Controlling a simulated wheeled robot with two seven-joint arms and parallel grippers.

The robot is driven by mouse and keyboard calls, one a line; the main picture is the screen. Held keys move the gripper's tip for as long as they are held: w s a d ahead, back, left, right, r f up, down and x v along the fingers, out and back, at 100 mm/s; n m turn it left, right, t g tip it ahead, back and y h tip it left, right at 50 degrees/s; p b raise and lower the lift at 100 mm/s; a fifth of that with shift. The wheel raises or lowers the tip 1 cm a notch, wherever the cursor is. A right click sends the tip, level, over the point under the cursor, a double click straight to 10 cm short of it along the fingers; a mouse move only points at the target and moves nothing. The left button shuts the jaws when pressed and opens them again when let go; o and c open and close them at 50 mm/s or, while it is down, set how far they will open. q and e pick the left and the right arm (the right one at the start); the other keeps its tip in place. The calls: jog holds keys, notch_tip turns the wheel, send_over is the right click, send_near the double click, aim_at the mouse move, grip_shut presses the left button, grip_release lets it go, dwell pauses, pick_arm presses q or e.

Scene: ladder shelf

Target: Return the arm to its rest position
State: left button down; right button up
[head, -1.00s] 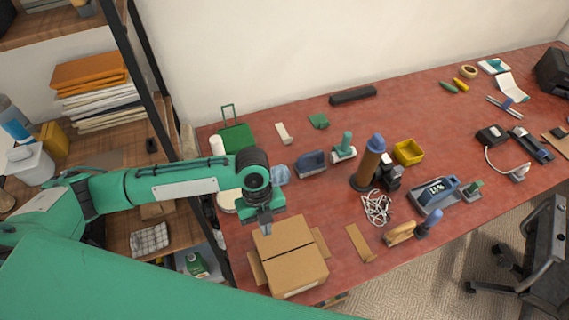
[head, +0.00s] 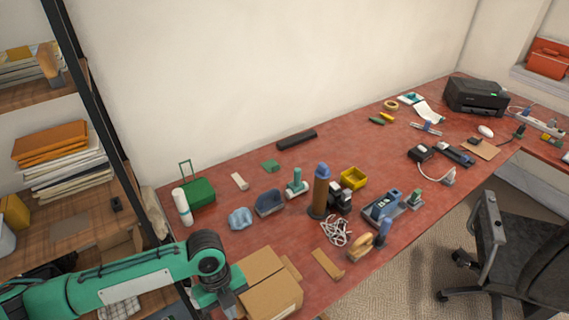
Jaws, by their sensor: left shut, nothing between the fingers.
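My left arm comes in from the lower left in green, and its gripper (head: 229,302) points down beside the cardboard box (head: 268,284) at the table's front left. The fingers are shut with nothing seen between them. The gripper overlaps the left part of the box in the picture; I cannot tell whether they touch. My right gripper is not in view.
The red table (head: 300,225) holds a green case (head: 197,193), a white bottle (head: 182,206), a brown cylinder (head: 319,197), a yellow bin (head: 353,177) and white cable (head: 335,231). The ladder shelf (head: 84,102) stands left. A black chair (head: 530,235) stands right.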

pick_arm(q)
jog(key=s+d+r+n+t+h, duration=0.25)
jog(key=s+d+n+t, duration=0.2)
jog(key=d+n, duration=0.45)
jog(key=s+a+f+n+t+y, duration=0.15)
jog(key=s+a+n, duration=0.25)
jog(key=a+n, duration=0.5)
jog(key=s+a+f+n+y, duration=0.15)
jog(key=s+a+n, duration=0.25)
jog(key=a+n, duration=0.55)
notch_tip(320, 180, down, 31)
jog(key=g+y+b, duration=0.1)
jog(key=s+a+f, duration=0.2)
jog(key=s+f, duration=0.8)
jog(key=s+a+f+g, duration=0.1)
jog(key=s+a+f, duration=0.1)
jog(key=s+f, duration=0.7)
jog(key=shift+s+f+m+b, duration=0.35)
jog(key=shift+s+f+b, duration=0.05)
jog(key=shift+f, duration=0.35)
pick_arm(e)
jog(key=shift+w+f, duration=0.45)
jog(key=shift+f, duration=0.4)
